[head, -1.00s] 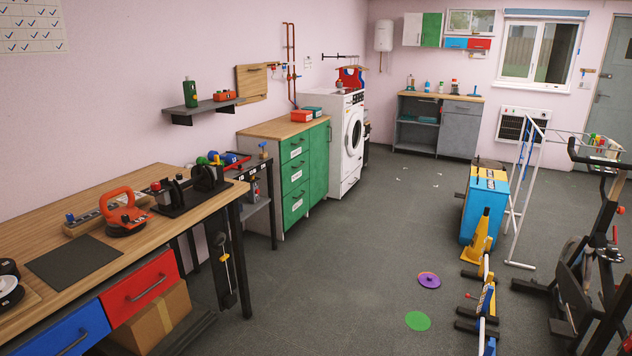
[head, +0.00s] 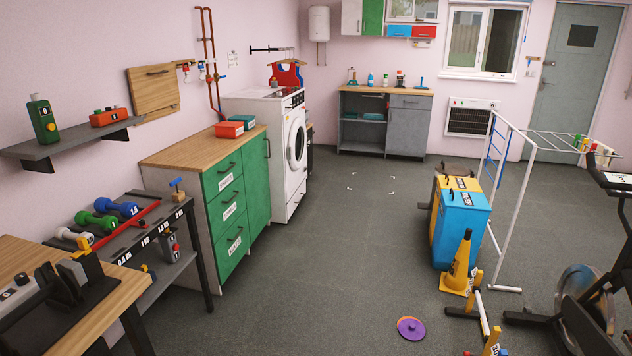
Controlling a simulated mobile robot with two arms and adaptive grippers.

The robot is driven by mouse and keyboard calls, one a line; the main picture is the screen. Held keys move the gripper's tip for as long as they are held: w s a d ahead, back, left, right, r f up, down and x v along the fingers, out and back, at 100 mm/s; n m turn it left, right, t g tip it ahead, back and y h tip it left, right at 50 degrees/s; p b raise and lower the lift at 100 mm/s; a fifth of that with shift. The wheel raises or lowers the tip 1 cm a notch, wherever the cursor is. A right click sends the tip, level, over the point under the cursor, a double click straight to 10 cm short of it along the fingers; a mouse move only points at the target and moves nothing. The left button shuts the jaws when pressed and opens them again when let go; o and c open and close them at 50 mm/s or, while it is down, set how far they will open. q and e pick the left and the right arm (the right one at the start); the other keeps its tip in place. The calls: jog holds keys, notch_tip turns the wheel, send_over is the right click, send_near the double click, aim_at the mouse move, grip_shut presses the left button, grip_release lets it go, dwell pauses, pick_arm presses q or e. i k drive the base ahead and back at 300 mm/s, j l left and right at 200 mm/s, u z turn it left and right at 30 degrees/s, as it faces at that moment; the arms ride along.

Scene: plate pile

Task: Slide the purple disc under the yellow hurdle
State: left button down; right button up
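The purple disc (head: 412,328) lies on the grey floor at the lower middle-right of the head view. Neither of my grippers is in view.
A yellow cone (head: 459,264) and blue and yellow bins (head: 460,228) stand behind the hurdle. A white drying rack (head: 520,190) and an exercise bike (head: 590,300) are at right. Workbench (head: 100,300) and green cabinet (head: 225,195) line the left. The middle floor is clear.

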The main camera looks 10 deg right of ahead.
aim_at(411, 329)
jog(key=i+z, duration=0.3)
jog(key=i, duration=0.3)
jog(key=i+z, duration=0.35)
jog(key=i, duration=0.25)
jog(key=i+j+z, duration=0.3)
jog(key=i, duration=0.3)
jog(key=i+j+z, duration=0.2)
jog(key=i+z, duration=0.2)
jog(key=i+j+z, duration=0.25)
jog(key=z, duration=0.2)
jog(key=i+j+z, duration=0.25)
jog(key=j+z, duration=0.15)
jog(key=i+j+z, duration=0.2)
jog(key=j+z, duration=0.25)
jog(key=j, duration=0.15)
